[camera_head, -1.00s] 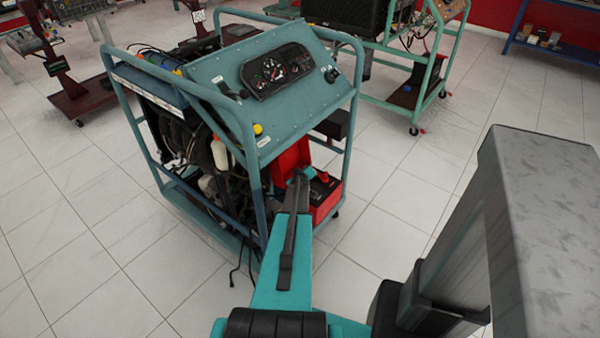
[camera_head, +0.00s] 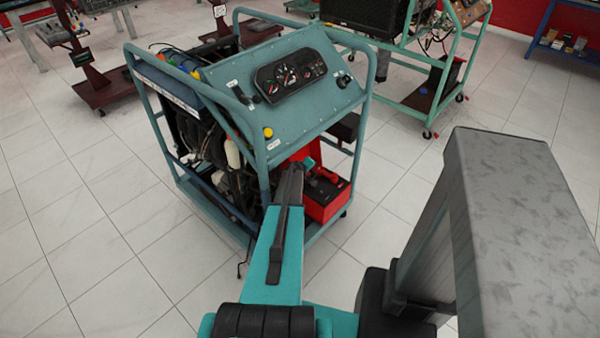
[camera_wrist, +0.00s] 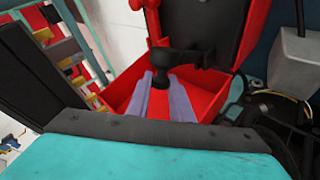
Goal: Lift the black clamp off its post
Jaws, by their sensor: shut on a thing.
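The black clamp (camera_wrist: 172,57) shows in the wrist view, with a dark stub reaching down between my fingertips. My gripper (camera_wrist: 161,82) is shut on it, with a pale purple finger on either side. Below and around the fingers is the red battery case (camera_wrist: 215,83). In the head view my gripper (camera_head: 306,166) is at the red battery (camera_head: 326,198), low in the teal engine stand. There the clamp is hidden or too small to pick out. I cannot tell whether the clamp still touches its post.
A red clamp (camera_wrist: 154,20) is close beside the black one. The raised red lid (camera_head: 298,156) stands close to my gripper. The stand's teal frame (camera_head: 262,178) and gauge panel (camera_head: 300,95) rise beside and above it. Bare tiled floor lies right of the stand.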

